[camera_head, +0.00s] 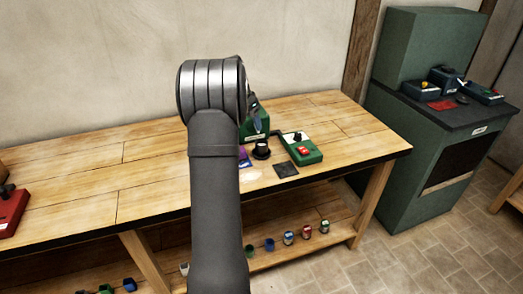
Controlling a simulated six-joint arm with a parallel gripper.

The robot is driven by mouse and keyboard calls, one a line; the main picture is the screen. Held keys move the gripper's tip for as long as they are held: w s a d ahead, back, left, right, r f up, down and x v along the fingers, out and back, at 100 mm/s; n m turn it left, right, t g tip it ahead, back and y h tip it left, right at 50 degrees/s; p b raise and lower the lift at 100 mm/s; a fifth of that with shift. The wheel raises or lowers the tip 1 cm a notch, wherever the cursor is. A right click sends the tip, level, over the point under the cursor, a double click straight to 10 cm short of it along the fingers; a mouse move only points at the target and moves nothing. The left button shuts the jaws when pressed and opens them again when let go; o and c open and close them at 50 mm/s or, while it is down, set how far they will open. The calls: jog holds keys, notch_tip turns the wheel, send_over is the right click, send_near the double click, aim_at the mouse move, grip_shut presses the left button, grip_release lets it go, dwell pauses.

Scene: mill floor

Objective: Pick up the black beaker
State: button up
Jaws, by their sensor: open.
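A small black beaker (261,146) stands on the wooden workbench, just right of my forearm. It appears to rest on a dark round base, and its rim looks upright. My gripper (254,115) is mostly hidden behind my own arm; only a small part shows at its right side, above and behind the beaker in the picture. It is open, and it appears apart from the beaker.
Close to the beaker are a green box with a red part (304,149), a dark square mat (286,170), and a green block (256,125) behind. A purple item (244,157) is partly hidden by my arm.

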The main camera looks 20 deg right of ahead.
send_near(262, 148)
jog(key=w+f, duration=0.2)
jog(key=f, duration=0.1)
jog(key=w+d+f, duration=0.1)
jog(key=f, duration=0.1)
jog(key=shift+d+f, duration=0.1)
jog(key=shift+f, duration=0.1)
jog(key=x, duration=0.5)
jog(key=shift+d, duration=0.45)
jog(key=c, duration=1.1)
jog(key=shift+r, duration=0.15)
